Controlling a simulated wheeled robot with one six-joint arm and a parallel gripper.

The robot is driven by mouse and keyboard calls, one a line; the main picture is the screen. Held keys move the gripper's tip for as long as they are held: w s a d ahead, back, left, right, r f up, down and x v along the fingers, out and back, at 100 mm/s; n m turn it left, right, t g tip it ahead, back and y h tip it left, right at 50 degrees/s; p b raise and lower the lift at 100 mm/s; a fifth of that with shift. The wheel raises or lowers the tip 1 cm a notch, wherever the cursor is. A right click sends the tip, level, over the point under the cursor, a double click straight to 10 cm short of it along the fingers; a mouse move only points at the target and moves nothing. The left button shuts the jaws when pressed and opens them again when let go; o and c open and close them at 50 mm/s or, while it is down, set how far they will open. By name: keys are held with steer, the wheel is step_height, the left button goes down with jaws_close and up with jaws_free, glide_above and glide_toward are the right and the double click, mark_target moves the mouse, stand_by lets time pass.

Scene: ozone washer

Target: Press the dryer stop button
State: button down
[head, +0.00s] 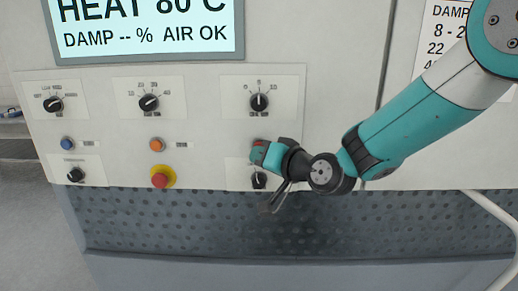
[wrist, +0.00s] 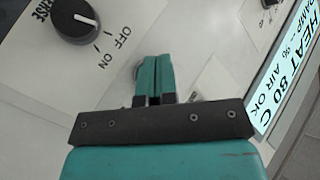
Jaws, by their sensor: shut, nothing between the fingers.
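My gripper (head: 258,155) is shut and empty, its teal fingertips at the panel's right column, below the upper right knob. A bit of red (head: 259,143) shows at the top edge of the fingertips, likely a button mostly hidden behind them. A blue button (head: 67,143), an orange button (head: 157,144) and a red mushroom button on yellow (head: 160,180) are further left. Their small labels are unreadable.
The upper right knob (head: 259,102) is above my gripper and an OFF/ON knob (head: 259,180) is close below; this knob also shows in the wrist view (wrist: 72,18). A display (head: 145,30) reads HEAT 80 C. A perforated dark panel (head: 300,222) lies below.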

steer(key=shift+w, duration=0.5)
stand_by(0.4)
steer(key=shift+s, duration=0.1)
steer(key=shift+s+b, duration=0.45)
steer(key=shift+s, duration=0.4)
steer(key=shift+s+a+b, duration=0.1)
steer(key=shift+s+b, duration=0.3)
steer(key=shift+s, duration=2.1)
steer(key=s+d+f+n+g+h+b, duration=0.2)
steer(key=s+d+f+g, duration=0.1)
steer(key=s, duration=0.5)
steer(key=s+d+f+n+g+h+b, duration=0.2)
steer(key=s+d+f+g+b, duration=0.1)
steer(key=s+d, duration=0.4)
steer(key=s+d+f+n+g+h+b, duration=0.1)
steer(key=s+d+f+g+h+b, duration=0.2)
steer(key=s, duration=0.8)
step_height(320, 180, down, 2)
steer(key=d+g, duration=0.1)
steer(key=g, duration=0.2)
steer(key=shift+d+n, duration=0.4)
